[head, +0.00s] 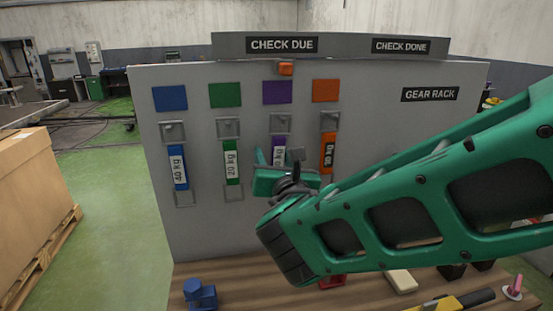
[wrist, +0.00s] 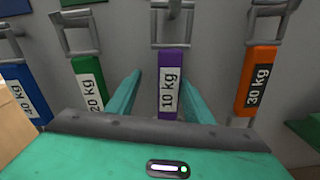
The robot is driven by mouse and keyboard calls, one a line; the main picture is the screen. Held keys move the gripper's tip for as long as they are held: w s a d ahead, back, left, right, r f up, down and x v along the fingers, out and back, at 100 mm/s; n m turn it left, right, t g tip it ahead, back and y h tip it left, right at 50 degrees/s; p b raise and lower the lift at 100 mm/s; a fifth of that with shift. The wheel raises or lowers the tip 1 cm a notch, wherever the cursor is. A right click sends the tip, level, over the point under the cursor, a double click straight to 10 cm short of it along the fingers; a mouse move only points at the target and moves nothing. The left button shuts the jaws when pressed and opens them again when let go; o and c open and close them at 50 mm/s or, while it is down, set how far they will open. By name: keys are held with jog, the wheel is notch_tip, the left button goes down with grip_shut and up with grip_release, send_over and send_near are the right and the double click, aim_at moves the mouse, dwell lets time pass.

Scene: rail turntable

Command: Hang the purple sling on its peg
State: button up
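The purple sling (wrist: 168,62), with a white 10 kg label, hangs upright under the purple square (head: 277,92) in the head view. Its metal link (wrist: 157,28) is at the grey peg bracket (head: 280,122); the wrist view shows the link up against the peg, though exact seating is hard to tell. My gripper (wrist: 158,98) is open, with its two green fingers apart on either side of the sling's lower part. A gap shows at the left finger; the right finger is close to the sling. In the head view my gripper and arm hide the sling's lower end.
Blue (head: 179,167), green (head: 231,163) and orange (head: 328,152) slings hang on neighbouring pegs of the grey board (head: 215,195). A wooden bench (head: 240,288) below holds a blue block (head: 199,294), a yellow-and-black tool (head: 450,302) and other small items.

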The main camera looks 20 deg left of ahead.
jog(key=v, duration=1.1)
jog(key=w+d+f+m+h, duration=0.2)
jog(key=w+d+m+h, duration=0.3)
jog(key=d, duration=0.6)
jog(key=w+d+f+m+h, duration=0.35)
jog(key=w+d+m, duration=0.35)
jog(key=d, duration=0.4)
jog(key=s+d+f+m+g+h, duration=0.1)
jog(key=d+f+m+g+h, duration=0.15)
jog(key=d+m, duration=0.5)
jog(key=s+d+f+m+g+h, duration=0.1)
jog(key=d+f+m+g+h, duration=0.2)
jog(key=d, duration=0.8)
jog(key=s+d+f+m+g, duration=0.3)
jog(key=s+d+m+g, duration=0.2)
jog(key=s+d+m, duration=0.75)
jog(key=s+d+m+g+y, duration=0.2)
jog(key=s+m, duration=0.3)
jog(key=s, duration=0.3)
jog(key=s+d+f+m+g+y, duration=0.1)
jog(key=s+d+m+g+y, duration=0.1)
jog(key=s+m, duration=0.4)
jog(key=s, duration=0.3)
jog(key=shift+g+y, duration=0.3)
jog(key=shift+g, duration=0.05)
